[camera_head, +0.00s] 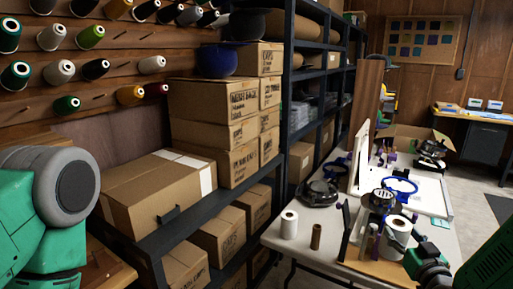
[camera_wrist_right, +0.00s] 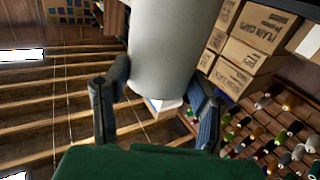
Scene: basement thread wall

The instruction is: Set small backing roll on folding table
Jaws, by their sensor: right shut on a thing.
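My right gripper (camera_head: 396,240) is shut on a white backing roll (camera_head: 397,228), at the front right over the folding table (camera_head: 272,238). In the right wrist view the pale roll (camera_wrist_right: 172,50) sits between the two dark fingers (camera_wrist_right: 157,98). I cannot tell whether the roll's base touches anything below. Another white roll (camera_head: 289,224) stands upright on the table's near left part, with a small brown roll (camera_head: 316,236) beside it. My left arm shows at the left edge, but its gripper is out of view.
A blue hoop (camera_head: 400,186), a dark round device (camera_head: 319,193) and a white upright frame (camera_head: 359,158) crowd the table. A tan board (camera_head: 380,270) lies near the held roll. Shelves with cardboard boxes (camera_head: 150,195) stand left. Bare tabletop shows around the standing rolls.

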